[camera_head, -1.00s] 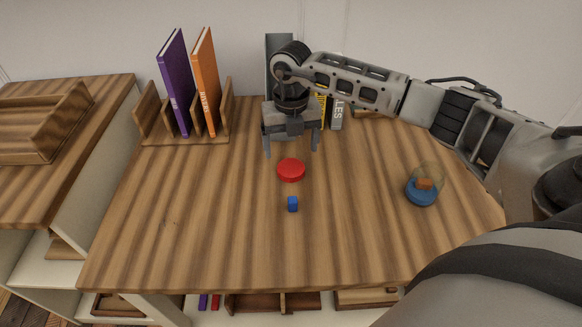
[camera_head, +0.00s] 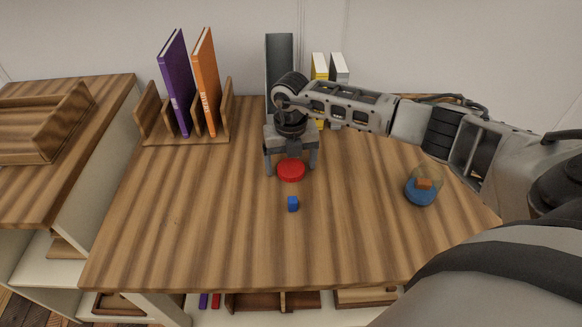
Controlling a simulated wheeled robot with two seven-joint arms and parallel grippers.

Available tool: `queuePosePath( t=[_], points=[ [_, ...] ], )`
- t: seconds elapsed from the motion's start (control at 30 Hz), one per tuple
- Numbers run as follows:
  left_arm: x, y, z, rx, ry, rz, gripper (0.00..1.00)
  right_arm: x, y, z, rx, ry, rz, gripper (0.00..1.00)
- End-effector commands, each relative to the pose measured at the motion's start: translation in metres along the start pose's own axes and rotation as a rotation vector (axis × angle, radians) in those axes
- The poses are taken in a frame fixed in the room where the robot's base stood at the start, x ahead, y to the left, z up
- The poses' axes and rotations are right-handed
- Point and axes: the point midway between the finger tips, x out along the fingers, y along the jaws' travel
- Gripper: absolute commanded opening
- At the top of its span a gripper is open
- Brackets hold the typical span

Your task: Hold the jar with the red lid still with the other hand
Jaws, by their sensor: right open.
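A round red lid (camera_head: 291,170) shows near the middle of the table; I cannot make out a jar body under it. My right gripper (camera_head: 291,172) points down at the lid, open, with one finger to its left and one to its right. I see a gap on both sides, and the gripper's palm is just behind and above the lid. My left gripper is not in view.
A clear container with a blue part (camera_head: 421,193) and an orange block (camera_head: 424,184) stands at right. A bookrack (camera_head: 185,139) holds purple and orange books. The table's front left is clear.

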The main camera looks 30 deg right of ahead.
Motion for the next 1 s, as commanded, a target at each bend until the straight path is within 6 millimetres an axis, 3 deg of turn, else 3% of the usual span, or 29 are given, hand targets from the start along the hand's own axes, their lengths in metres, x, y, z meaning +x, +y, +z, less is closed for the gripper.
queuePosePath(
  t=[0.17,0.37,0.77,1.0],
  points=[
    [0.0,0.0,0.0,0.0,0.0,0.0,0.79,0.0,0.0,0.0,-0.001,0.0,0.0,0.84],
    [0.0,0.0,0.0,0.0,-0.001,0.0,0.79,-0.001,0.0,0.0,-0.001,0.0,0.0,0.37],
    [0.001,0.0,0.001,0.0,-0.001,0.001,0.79,-0.005,0.0,0.0,-0.001,-0.002,0.002,0.36],
    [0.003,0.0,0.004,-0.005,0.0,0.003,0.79,-0.035,0.0,0.0,-0.001,-0.006,0.002,0.36]
  ],
)
